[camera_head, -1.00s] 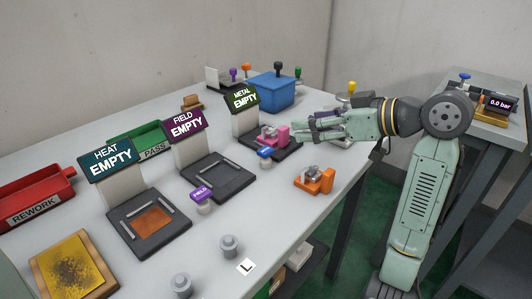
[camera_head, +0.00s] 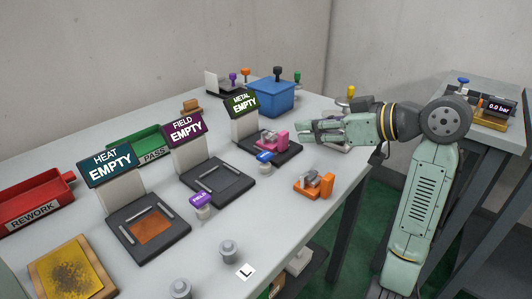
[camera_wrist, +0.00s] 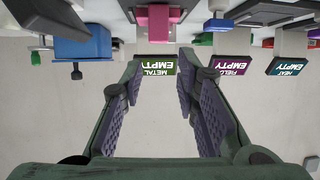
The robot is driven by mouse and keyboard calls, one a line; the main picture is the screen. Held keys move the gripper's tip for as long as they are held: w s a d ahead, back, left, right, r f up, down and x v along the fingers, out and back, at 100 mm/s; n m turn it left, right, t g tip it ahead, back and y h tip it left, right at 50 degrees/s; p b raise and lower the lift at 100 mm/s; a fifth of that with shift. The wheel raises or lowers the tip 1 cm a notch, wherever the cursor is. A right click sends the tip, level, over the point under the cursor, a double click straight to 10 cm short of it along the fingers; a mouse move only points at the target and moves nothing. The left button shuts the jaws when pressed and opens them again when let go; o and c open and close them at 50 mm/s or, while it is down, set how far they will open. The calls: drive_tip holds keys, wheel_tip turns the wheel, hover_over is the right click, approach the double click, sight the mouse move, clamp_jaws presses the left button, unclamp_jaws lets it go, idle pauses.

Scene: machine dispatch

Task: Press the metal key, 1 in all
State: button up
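The METAL station (camera_head: 290,151) is a dark pad under a sign (camera_head: 241,101) reading METAL EMPTY. A pink part with a metallic piece (camera_head: 272,140) sits on the pad. A small key with a blue cap (camera_head: 266,156) stands at the pad's front edge; its label is too small to read. My gripper (camera_head: 308,132) is in the air right of the pink part, apart from the key. In the wrist view, my gripper (camera_wrist: 163,82) is open with nothing between its fingers. The METAL sign shows upside down beyond them.
The FIELD station (camera_head: 218,180), with its purple key (camera_head: 202,199), and the HEAT station (camera_head: 150,226) stand to the left. An orange part (camera_head: 314,184) lies at the table's right edge. A blue bin (camera_head: 270,97) stands behind. Open table lies between the blue key and orange part.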

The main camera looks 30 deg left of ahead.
clamp_jaws()
idle(1.3)
